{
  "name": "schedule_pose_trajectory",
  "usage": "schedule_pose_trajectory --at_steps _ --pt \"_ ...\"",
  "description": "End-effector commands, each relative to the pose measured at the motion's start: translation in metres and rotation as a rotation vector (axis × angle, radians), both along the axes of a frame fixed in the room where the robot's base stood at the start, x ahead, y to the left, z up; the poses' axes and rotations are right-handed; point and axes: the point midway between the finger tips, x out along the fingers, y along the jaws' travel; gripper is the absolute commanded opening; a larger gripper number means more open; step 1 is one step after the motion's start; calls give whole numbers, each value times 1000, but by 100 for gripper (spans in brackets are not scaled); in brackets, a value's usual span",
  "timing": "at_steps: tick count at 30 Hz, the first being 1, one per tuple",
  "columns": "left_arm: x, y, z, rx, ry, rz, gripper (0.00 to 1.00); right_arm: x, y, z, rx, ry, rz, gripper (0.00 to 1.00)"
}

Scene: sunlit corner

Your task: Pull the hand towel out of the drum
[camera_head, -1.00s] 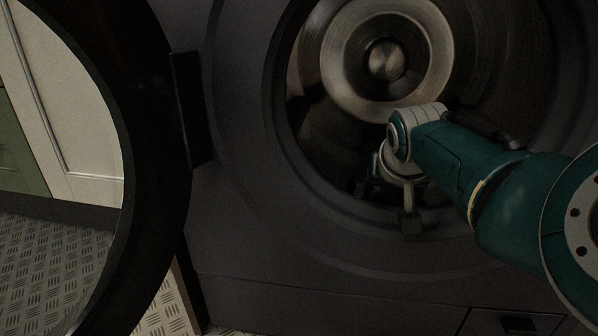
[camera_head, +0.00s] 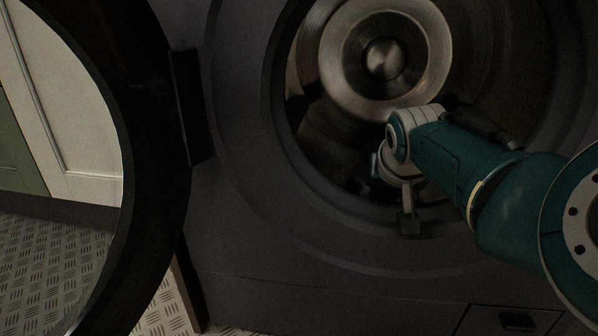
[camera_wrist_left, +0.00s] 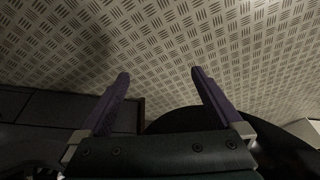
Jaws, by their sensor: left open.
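The drum (camera_head: 487,75) is open in front of me in the head view, with a shiny round metal hub (camera_head: 382,60) at its back. I cannot make out the hand towel; the lower drum is dark and partly behind my right arm. My right gripper (camera_head: 364,187) is at the lower part of the drum opening, pointing in. Its fingers are mostly hidden by the wrist and shadow, so its jaws cannot be read. My left gripper (camera_wrist_left: 160,76) is open and empty in the left wrist view, its two purple fingers apart above the patterned floor.
The round washer door (camera_head: 150,190) stands open on the left, its dark rim close to the opening. Pale and green cabinet fronts (camera_head: 75,120) and the patterned floor (camera_head: 45,265) show through it. A small dark panel (camera_head: 505,320) is low on the washer front.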

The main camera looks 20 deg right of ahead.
Motion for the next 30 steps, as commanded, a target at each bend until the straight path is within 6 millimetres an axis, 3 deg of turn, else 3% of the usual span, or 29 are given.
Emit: schedule_pose_trajectory --at_steps 14,30 --pt "0 -1 0 -2 0 1 100 0 0 0 0 0 0 1" --pt "0 -3 0 -11 0 7 100 0 0 0 0 0 0 0"
